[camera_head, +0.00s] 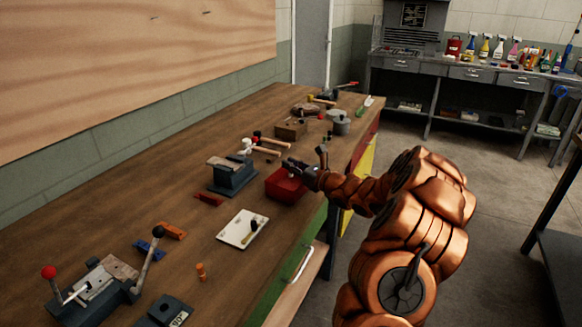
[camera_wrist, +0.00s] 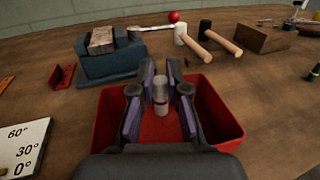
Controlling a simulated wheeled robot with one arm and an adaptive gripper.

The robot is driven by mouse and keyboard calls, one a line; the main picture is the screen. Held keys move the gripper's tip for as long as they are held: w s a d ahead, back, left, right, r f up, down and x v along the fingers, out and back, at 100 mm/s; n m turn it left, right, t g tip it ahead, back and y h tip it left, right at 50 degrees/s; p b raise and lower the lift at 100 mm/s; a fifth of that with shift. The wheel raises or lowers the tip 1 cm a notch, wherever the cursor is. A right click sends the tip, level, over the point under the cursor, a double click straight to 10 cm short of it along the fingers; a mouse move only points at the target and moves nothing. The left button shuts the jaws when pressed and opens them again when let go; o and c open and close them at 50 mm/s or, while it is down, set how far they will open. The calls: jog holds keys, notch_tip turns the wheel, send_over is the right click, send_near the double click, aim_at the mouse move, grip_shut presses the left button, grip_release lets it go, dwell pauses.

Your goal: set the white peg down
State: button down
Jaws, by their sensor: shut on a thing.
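The white peg (camera_wrist: 160,92) is upright between the fingers of my gripper (camera_wrist: 160,100) in the wrist view, a pale cylinder with a greyish band. My gripper is shut on it. The peg and fingers are over the open red bin (camera_wrist: 220,128), whose red floor shows around the peg. I cannot tell whether the peg touches the bin floor. In the head view my gripper (camera_head: 300,170) is at the red bin (camera_head: 283,188) on the workbench, and the peg cannot be made out there.
A blue-grey vise (camera_head: 232,177) stands left of the bin. Hammers (camera_wrist: 208,42) and a wooden box (camera_wrist: 262,38) lie behind it. A white angle plate (camera_head: 242,229) lies nearer. Bare bench top (camera_head: 200,255) shows around that plate.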

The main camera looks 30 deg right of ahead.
jog(key=shift+f, duration=0.55)
jog(key=shift+f+b, duration=0.35)
jog(key=shift+f, duration=0.25)
jog(key=c, duration=1.2)
grip_release()
jog(key=shift+r, duration=0.1)
jog(key=shift+s+r+p, duration=0.1)
jog(key=shift+r+p, duration=0.35)
jog(key=shift+r, duration=0.2)
jog(key=b+v, duration=0.1)
jog(key=v, duration=1.1)
jog(key=shift+f+b, duration=0.15)
jog(key=shift+b, duration=0.25)
